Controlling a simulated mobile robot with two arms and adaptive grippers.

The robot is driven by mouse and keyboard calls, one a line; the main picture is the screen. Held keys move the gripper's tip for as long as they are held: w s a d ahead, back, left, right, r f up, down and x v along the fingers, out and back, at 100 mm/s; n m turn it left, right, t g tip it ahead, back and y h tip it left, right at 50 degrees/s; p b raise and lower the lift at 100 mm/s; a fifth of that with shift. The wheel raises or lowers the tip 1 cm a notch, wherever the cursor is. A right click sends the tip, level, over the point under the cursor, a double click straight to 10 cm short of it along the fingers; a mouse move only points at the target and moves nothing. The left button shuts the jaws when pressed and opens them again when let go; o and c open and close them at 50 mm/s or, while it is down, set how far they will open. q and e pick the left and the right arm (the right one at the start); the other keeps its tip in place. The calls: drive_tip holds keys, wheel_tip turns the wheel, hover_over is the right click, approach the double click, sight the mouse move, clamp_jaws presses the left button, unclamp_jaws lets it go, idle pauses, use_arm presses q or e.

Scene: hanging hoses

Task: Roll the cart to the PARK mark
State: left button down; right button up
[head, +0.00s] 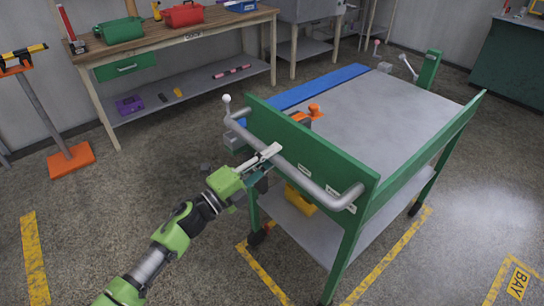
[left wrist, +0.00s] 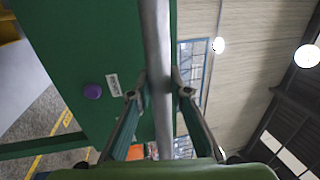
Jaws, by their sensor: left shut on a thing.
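The cart (head: 400,110) has green end panels, a grey top and a lower shelf. Its grey handle bar (head: 310,180) runs along the near green panel. My left gripper (head: 266,154) is shut on this bar, towards its left end. In the left wrist view the bar (left wrist: 157,45) passes between the two fingers of the left gripper (left wrist: 160,92). Yellow lines lie on the floor around the cart. No mark reading PARK shows; a floor mark reading BAY (head: 518,282) is at the lower right. My right gripper is not in view.
A workbench (head: 185,38) with a red toolbox (head: 183,14) stands at the back left. An orange-based stand (head: 71,168) is at the left. A dark green cabinet (head: 512,65) is at the far right. The floor right of the cart is clear.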

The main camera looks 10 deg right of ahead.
use_arm(q)
drive_tip(key=shift+w+d, duration=0.1)
drive_tip(key=c, duration=1.8)
unclamp_jaws()
drive_tip(key=shift+c, duration=0.2)
drive_tip(key=shift+s+a+f, duration=0.2)
drive_tip(key=shift+a, duration=0.15)
drive_tip(key=v, duration=1.1)
drive_tip(key=shift+s, duration=0.1)
